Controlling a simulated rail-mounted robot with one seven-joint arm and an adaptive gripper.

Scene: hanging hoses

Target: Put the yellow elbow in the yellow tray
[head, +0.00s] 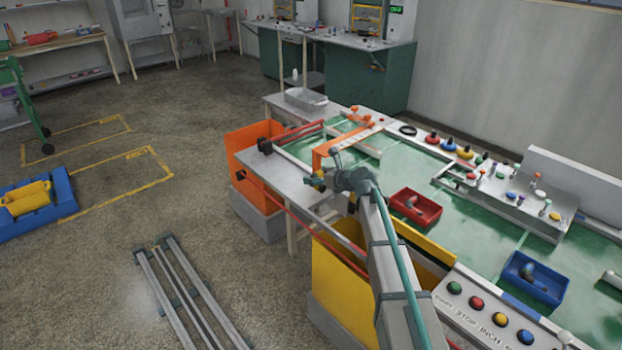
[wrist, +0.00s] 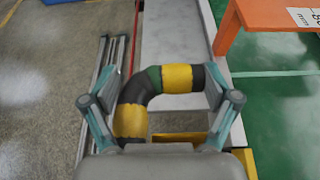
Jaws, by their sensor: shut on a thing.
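The yellow elbow (wrist: 178,79) is a bent black pipe piece with yellow bands and a dark green section. In the wrist view it lies between the two fingers of my gripper (wrist: 160,100), which is shut on it. In the head view my gripper (head: 330,177) is above the left end of the workbench, and only a small part of the elbow shows there. A large yellow open-topped container (head: 337,280) stands beside the bench, partly hidden by my arm. It is the only yellow container I can make out at the bench.
An orange bracket (head: 340,146) stands behind my gripper. An orange bin (head: 252,150) is at the bench's left end. Metal rails (head: 185,295) lie on the floor.

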